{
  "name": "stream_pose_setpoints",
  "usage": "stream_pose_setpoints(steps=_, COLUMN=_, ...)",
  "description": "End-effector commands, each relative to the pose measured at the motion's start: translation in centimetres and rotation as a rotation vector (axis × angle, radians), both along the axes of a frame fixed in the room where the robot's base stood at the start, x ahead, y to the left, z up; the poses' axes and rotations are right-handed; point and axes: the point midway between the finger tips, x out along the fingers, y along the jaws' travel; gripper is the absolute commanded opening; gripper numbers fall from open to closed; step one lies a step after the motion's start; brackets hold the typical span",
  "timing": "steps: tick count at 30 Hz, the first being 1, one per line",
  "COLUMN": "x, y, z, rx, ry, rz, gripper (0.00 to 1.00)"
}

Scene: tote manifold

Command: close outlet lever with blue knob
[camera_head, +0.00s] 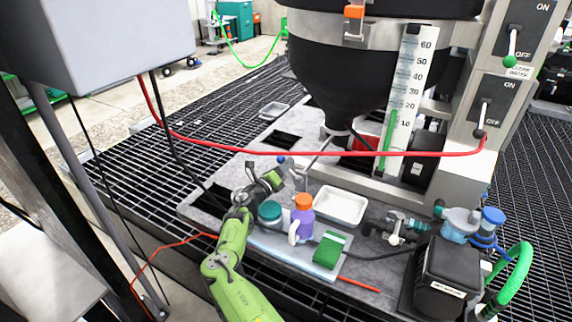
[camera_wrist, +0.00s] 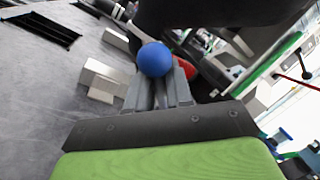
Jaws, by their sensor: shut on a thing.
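The blue knob (camera_head: 281,159) of the outlet lever is a small round ball at the tip of my gripper (camera_head: 288,174), below the black cone of the tank. In the wrist view the blue knob (camera_wrist: 154,59) sits at the end of the grey fingers of my gripper (camera_wrist: 157,84), which are closed together on it. The lever's rod is mostly hidden behind the knob and fingers. The lever's exact angle cannot be told.
A teal-lidded jar (camera_head: 269,214), a purple bottle with an orange cap (camera_head: 302,216) and a green sponge (camera_head: 329,250) stand close right of my arm. A white tray (camera_head: 341,205) lies behind them. A red hose (camera_head: 330,153) spans in front of the tank.

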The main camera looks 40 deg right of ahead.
Motion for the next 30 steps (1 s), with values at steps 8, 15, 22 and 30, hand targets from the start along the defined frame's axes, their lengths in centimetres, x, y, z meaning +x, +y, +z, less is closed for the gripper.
stream_pose_setpoints(steps=8, x=0.68, y=0.34, z=0.41, rx=-0.044, ry=0.084, rz=0.02, gripper=0.0)
stream_pose_setpoints(steps=15, x=0.73, y=0.38, z=0.31, rx=-0.049, ry=0.107, rz=0.022, gripper=0.0)
stream_pose_setpoints(steps=22, x=0.77, y=0.41, z=0.3, rx=-0.049, ry=0.107, rz=0.023, gripper=0.0)
stream_pose_setpoints(steps=30, x=0.7, y=0.4, z=0.15, rx=-0.048, ry=0.108, rz=0.021, gripper=0.37)
